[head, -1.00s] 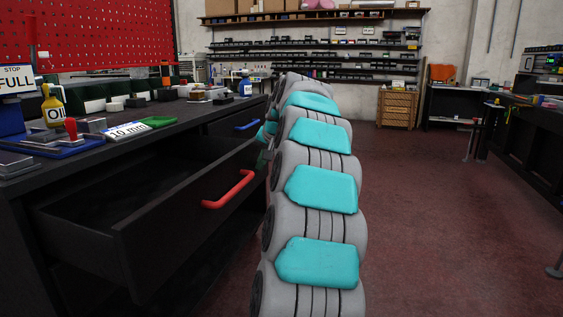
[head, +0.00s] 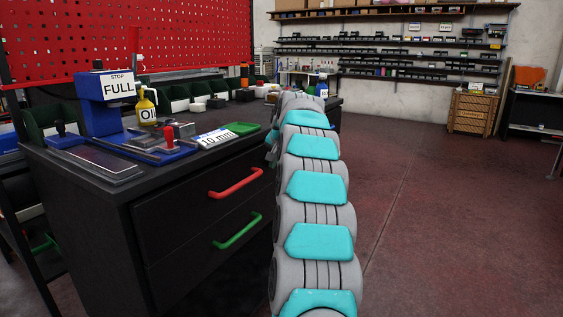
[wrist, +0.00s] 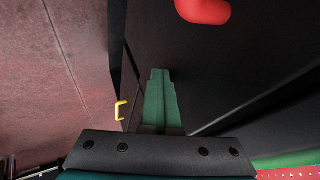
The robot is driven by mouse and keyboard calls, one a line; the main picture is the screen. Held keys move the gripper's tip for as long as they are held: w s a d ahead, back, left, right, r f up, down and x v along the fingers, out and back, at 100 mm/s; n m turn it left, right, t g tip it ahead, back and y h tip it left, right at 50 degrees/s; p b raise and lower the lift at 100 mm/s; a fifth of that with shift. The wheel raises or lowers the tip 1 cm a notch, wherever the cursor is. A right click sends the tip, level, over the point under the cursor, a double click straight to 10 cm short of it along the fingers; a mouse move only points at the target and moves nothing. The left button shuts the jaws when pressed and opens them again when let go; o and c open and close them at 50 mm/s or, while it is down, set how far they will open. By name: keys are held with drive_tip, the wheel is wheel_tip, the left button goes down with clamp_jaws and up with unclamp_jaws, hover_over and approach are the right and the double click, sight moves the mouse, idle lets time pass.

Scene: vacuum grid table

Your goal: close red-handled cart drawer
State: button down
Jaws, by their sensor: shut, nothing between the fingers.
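The red handle (head: 236,183) is on the front of the top drawer (head: 185,200) of the black cart (head: 90,230). In the head view this drawer front looks flush with the cart, with no open tray showing. In the wrist view the red handle (wrist: 204,9) is at the top edge, beyond my fingertips. My gripper (wrist: 160,74) is shut and empty, its green fingers together, beside a dark drawer front. I cannot tell whether the fingers touch it. In the head view my arm hides most of the gripper.
A green handle (head: 238,231) is on the drawer below. The yellow handle (wrist: 121,110) shows left of my fingers. The red-brown floor (head: 430,220) at right is open.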

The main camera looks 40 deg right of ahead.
drive_tip(key=shift+w+a+r, duration=0.1)
drive_tip(key=shift+w+a, duration=0.2)
drive_tip(key=shift+w, duration=0.3)
